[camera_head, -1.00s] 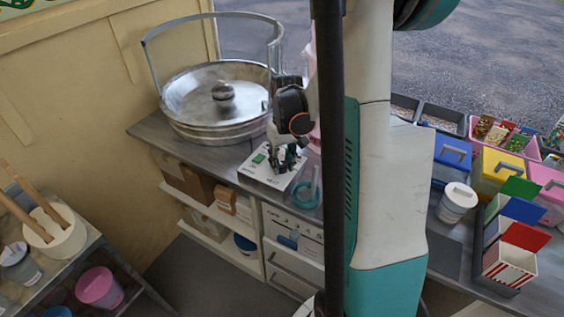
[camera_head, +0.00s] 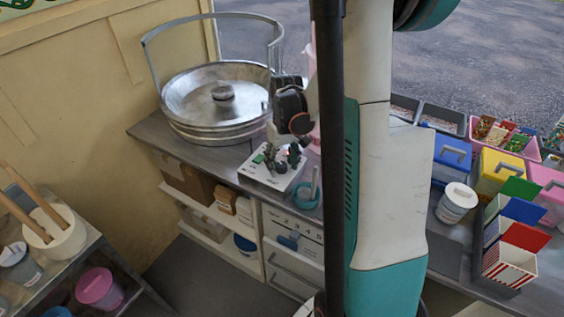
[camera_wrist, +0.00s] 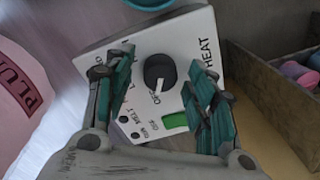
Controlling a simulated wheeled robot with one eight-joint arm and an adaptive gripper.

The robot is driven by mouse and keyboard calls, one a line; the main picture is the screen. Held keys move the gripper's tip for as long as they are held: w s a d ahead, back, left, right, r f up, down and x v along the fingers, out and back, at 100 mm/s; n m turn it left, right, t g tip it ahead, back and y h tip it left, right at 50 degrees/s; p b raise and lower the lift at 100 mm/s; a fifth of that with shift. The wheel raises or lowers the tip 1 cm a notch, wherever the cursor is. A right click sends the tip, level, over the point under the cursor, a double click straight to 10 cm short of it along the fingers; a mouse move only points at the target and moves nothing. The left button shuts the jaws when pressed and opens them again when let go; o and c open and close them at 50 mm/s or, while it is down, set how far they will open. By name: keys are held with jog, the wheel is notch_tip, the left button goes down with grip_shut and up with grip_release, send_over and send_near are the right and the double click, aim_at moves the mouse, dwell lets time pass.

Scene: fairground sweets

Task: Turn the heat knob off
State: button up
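The black heat knob (camera_wrist: 160,71) sits on a white control box (camera_wrist: 148,44) lettered HEAT, in the middle of the wrist view. Its white pointer faces down in that view, beside small lettering that seems to start with OF. My gripper (camera_wrist: 162,60) is open, with a green-padded finger on each side of the knob. Gaps show between the knob and both fingers. In the head view the box (camera_head: 258,174) stands at the counter's front edge, with my gripper (camera_head: 282,160) over it. The knob is hard to make out there.
A large metal floss pan (camera_head: 200,100) stands left of the box. A teal cup (camera_head: 305,199) stands close on its right. A green switch (camera_wrist: 175,121) is on the box near my right finger. A wooden bin (camera_wrist: 262,85) lies right in the wrist view.

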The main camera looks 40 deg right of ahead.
aim_at(283, 164)
notch_tip(283, 164, up, 12)
jog(key=shift+d, duration=0.3)
dwell(0.3)
dwell(0.5)
